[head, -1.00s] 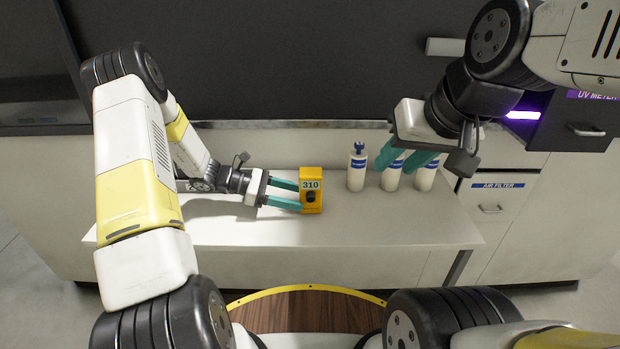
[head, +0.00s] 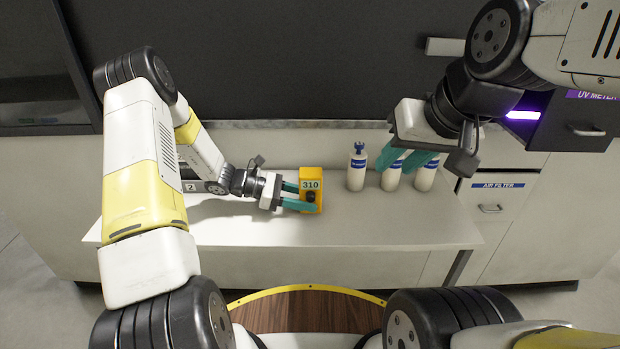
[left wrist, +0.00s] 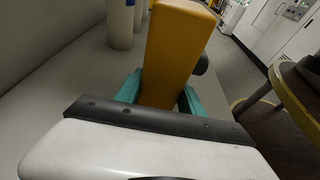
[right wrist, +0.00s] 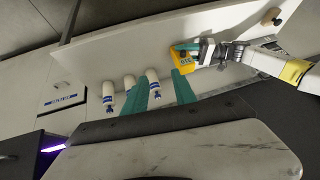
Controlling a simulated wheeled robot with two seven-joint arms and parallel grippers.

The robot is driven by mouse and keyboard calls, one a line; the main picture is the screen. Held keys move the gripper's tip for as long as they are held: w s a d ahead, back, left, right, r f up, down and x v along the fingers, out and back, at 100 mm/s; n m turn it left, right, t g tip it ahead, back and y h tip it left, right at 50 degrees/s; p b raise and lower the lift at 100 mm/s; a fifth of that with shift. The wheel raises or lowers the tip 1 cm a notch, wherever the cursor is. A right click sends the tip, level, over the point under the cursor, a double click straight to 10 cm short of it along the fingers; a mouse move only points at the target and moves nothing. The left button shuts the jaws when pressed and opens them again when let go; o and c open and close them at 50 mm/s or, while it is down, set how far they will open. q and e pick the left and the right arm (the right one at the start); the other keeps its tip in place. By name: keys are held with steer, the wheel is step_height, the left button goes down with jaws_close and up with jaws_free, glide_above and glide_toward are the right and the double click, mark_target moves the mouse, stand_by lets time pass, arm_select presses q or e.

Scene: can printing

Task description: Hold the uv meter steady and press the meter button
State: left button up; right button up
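The UV meter (head: 311,177) is a small yellow box with a "310" display and a dark round button (head: 311,197) on its front. It stands upright on the white table. My left gripper (head: 307,197) is open, with its teal fingers on either side of the meter. In the left wrist view the meter (left wrist: 172,50) rises between the two fingers; whether they touch it I cannot tell.
Three white bottles with blue labels (head: 356,170) stand right of the meter. The white table (head: 400,225) is clear in front. A drawer labelled UV METER (head: 580,125) with a purple glow and an AIR FILTER drawer (head: 495,205) are at the right.

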jaws_close()
stand_by(1.5)
